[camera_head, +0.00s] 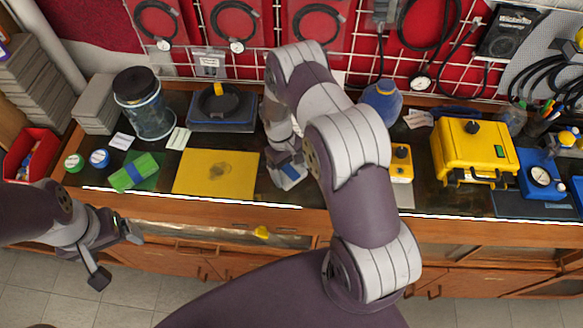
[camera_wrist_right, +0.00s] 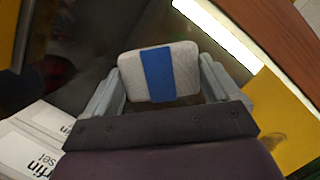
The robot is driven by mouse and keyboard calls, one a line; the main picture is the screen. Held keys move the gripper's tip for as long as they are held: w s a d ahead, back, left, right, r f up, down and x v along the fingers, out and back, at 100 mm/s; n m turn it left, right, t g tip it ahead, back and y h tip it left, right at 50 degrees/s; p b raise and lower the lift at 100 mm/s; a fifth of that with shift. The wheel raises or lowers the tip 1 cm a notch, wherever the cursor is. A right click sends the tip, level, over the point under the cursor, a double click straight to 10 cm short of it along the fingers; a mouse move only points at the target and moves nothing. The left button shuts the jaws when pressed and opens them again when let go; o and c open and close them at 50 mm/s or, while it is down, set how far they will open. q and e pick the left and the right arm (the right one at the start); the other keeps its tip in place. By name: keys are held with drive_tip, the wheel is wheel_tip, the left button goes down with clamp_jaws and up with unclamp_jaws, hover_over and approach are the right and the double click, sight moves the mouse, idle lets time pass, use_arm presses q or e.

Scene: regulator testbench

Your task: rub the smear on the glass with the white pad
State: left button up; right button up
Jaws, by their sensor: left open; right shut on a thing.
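A yellow pane (camera_head: 195,184) lies flat on the dark bench top, with a dull brownish smear (camera_head: 218,170) near its middle. Pane (camera_wrist_right: 300,112) and smear (camera_wrist_right: 272,143) also show at the lower right of the right wrist view. My right gripper (camera_head: 287,164) is shut on the white pad (camera_head: 292,171), which has a blue band. The right wrist view shows the pad (camera_wrist_right: 132,78) between the fingers, to the side of the pane and apart from the smear. My left gripper (camera_head: 116,256) is open and empty, in front of the bench edge.
Left of the pane are a green block (camera_head: 134,171), a glass jar (camera_head: 147,105) and small round tins. Behind it is a blue tray with a black pan (camera_head: 219,101). Right of my arm stand a small yellow box (camera_head: 401,163) and a yellow case (camera_head: 473,150).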

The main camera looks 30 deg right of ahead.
drive_tip(key=v, duration=0.2)
drive_tip(key=shift+s+r, duration=0.2)
drive_tip(key=shift+r, duration=0.15)
drive_tip(key=shift+s+d+r+p, duration=0.15)
drive_tip(key=shift+r+p, duration=0.4)
drive_tip(key=shift+s+d+r+p, duration=0.1)
drive_tip(key=shift+s+r+p, duration=0.05)
drive_tip(key=shift+r+p, duration=0.4)
drive_tip(key=shift+p+v, duration=0.75)
drive_tip(key=shift+v, duration=0.4)
drive_tip(key=shift+s+r, duration=0.1)
drive_tip(key=shift+r, duration=0.25)
drive_tip(key=shift+s+r+p, duration=0.15)
drive_tip(key=shift+r+p, duration=0.05)
drive_tip(key=shift+p, duration=0.1)
drive_tip(key=shift+d, duration=0.1)
